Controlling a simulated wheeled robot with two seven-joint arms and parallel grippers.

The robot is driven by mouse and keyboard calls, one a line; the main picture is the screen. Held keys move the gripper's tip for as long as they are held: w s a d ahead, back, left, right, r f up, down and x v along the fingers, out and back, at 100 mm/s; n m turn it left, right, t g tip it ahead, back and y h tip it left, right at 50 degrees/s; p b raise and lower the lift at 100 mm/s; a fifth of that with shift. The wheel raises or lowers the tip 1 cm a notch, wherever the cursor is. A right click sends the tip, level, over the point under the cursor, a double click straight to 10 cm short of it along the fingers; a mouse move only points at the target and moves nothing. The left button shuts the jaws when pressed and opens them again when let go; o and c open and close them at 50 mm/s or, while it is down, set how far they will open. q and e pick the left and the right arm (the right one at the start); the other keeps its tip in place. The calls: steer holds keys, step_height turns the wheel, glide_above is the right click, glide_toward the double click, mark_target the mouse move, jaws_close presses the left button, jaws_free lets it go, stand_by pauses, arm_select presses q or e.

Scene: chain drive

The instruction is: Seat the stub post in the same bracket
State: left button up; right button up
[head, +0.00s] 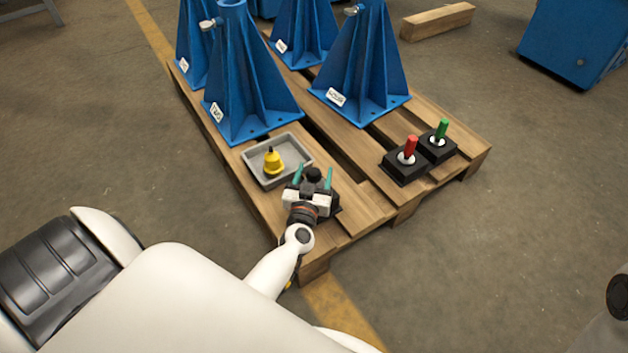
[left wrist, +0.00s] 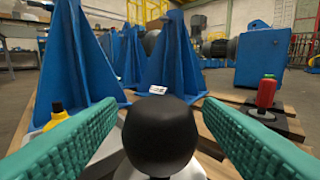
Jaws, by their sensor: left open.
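My left gripper (head: 312,179) is open over the near end of the pallet. Its teal fingers stand on either side of a black rounded knob (left wrist: 160,135), with gaps between. The knob's base is mostly hidden by the gripper in the head view. A yellow piece with a thin black top (head: 273,161) stands upright in a grey tray (head: 289,141), left of the gripper. I cannot tell which piece is the stub post. The blue bracket labelled TWO (head: 243,92) stands behind the tray, its round top open. Another blue bracket (head: 362,75) stands to its right. My right gripper is out of view.
A red-handled switch (head: 410,147) and a green-handled switch (head: 442,130) on black boxes stand at the pallet's right corner. More blue brackets (head: 303,35) stand at the back. A wooden beam (head: 437,21) and a blue block (head: 575,45) lie on the floor beyond.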

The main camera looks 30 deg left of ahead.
arm_select(q)
jaws_close()
steer(key=shift+r, duration=0.2)
stand_by(0.3)
